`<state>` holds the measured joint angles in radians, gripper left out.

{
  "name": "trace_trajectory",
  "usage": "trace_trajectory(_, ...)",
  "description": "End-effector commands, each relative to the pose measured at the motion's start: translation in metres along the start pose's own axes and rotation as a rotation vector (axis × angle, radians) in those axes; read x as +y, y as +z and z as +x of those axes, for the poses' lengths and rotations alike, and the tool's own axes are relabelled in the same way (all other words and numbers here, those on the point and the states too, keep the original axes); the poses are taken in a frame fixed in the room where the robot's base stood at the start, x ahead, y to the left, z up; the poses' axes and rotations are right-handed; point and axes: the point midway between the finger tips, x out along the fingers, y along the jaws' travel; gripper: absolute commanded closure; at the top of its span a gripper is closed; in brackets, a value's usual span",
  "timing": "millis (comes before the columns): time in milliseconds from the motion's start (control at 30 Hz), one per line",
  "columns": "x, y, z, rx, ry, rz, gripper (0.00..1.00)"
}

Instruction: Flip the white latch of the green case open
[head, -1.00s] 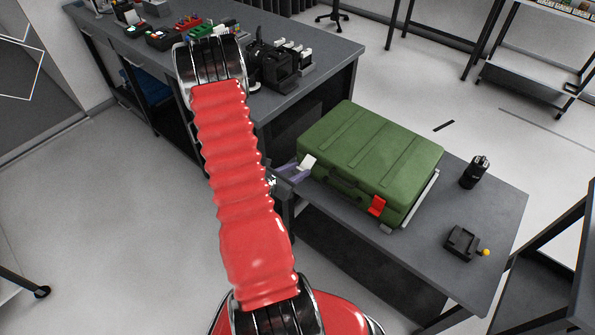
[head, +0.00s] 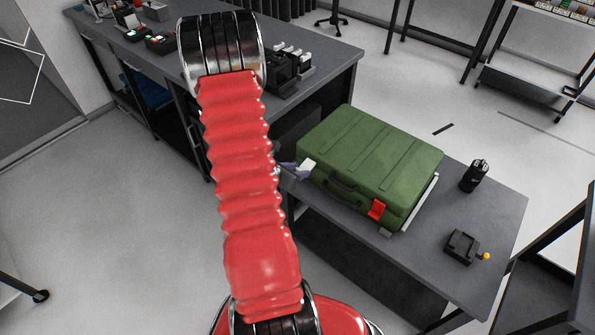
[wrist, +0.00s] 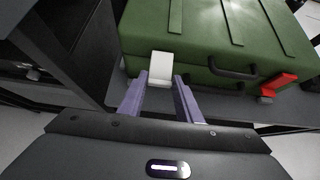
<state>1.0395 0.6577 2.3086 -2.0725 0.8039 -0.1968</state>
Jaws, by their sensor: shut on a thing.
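The green case (head: 372,150) lies with its lid closed on the low grey table. Its white latch (head: 308,165) is on the front side near the left corner. In the wrist view the white latch (wrist: 161,63) sits between the tips of the two purple fingers, on the front of the green case (wrist: 205,30). My gripper (wrist: 160,76) is shut on the latch, a finger on each side. In the head view my gripper (head: 295,170) shows only in part at the latch, beside my red arm. The red latch (head: 377,208) is at the right of the front.
A black handle (head: 344,191) is on the case front between the latches. A black cylindrical device (head: 474,175) and a small black device with a yellow knob (head: 462,246) stand on the table's right. A long workbench (head: 330,62) with equipment is behind my arm.

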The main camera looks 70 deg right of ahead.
Motion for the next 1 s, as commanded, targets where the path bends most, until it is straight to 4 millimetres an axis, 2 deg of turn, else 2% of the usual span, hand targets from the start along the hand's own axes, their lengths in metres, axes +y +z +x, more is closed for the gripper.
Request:
trace_trajectory(67, -0.001, 0.001, 0.0, -0.002, -0.001, 0.001, 0.91)
trace_trajectory(100, -0.001, 0.001, 0.0, -0.002, -0.001, 0.001, 0.66)
trace_trajectory(333, 0.0, 0.0, 0.0, -0.001, 0.0, 0.0, 0.5)
trace_trajectory(667, 0.0, 0.0, -0.002, -0.001, 0.001, 0.0, 0.5)
trace_trajectory(867, 0.001, 0.0, -0.017, -0.002, 0.003, 0.0, 0.5)
trace_trajectory(1000, 0.002, 0.0, -0.035, -0.002, 0.003, 0.0, 0.5)
